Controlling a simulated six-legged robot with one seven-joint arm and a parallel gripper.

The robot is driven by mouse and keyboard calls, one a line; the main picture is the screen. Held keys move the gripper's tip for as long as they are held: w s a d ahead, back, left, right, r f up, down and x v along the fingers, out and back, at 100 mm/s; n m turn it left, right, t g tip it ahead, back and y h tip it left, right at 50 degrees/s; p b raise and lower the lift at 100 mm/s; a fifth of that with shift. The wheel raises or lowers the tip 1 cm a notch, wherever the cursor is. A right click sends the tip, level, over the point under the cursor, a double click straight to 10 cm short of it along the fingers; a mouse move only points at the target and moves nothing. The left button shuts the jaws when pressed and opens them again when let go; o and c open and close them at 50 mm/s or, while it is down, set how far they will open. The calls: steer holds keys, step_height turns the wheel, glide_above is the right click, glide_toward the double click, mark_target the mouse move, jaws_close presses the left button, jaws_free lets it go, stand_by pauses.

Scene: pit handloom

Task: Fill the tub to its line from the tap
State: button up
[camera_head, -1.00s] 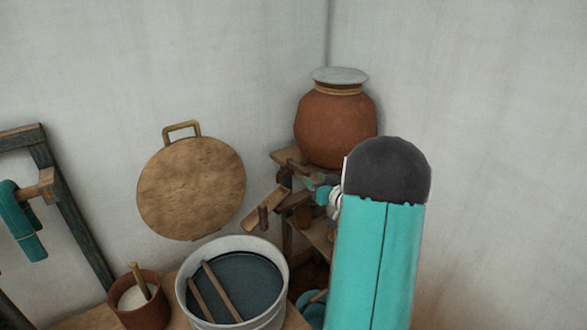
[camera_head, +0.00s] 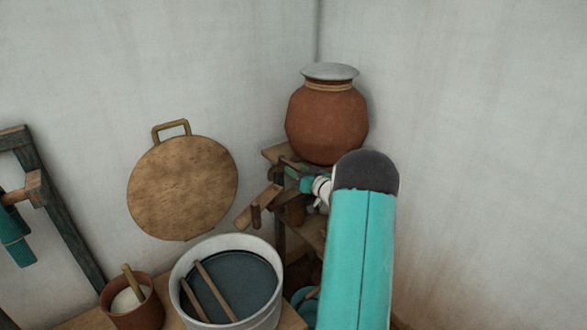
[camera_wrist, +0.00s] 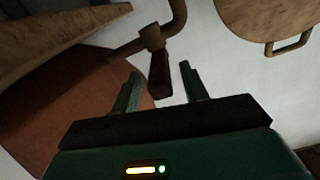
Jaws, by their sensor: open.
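A brown clay pot (camera_head: 327,125) with a pale lid stands on a wooden stand in the corner. In the wrist view, a dark tap (camera_wrist: 151,40) with a curved pipe is in front of the pot's reddish side (camera_wrist: 75,100). Its lever hangs in the gap between my gripper's (camera_wrist: 160,86) two open fingers; contact cannot be told. In the head view my gripper (camera_head: 296,172) is small, beside the pot's lower left, partly behind my arm. A pale tub (camera_head: 180,275) holds dark liquid, with two sticks across it. A teal round vessel (camera_head: 305,306) sits low beside it, mostly hidden.
A brown cup (camera_head: 140,312) with white contents and a stick stands left of the pale tub. A wooden frame (camera_head: 55,215) is at far left. The right wall is bare.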

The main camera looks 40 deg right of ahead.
mark_target(283, 163)
steer(key=shift+w+d, duration=0.1)
steer(key=shift+w, duration=1.1)
steer(key=shift+c, duration=0.4)
jaws_close()
steer(key=shift+w+a+m+g+h, duration=0.2)
steer(key=shift+a+m+g+h, duration=0.3)
steer(key=shift+m+h, duration=0.6)
steer(key=shift+w+a+m+g+h, duration=0.15)
steer(key=shift+a+m+g+h, duration=0.45)
steer(key=shift+h, duration=0.95)
steer(key=shift+w+a+m+g+h, duration=0.2)
steer(key=shift+a+m+g+h, duration=0.2)
steer(key=shift+m+h, duration=0.75)
steer(key=shift+h, duration=0.3)
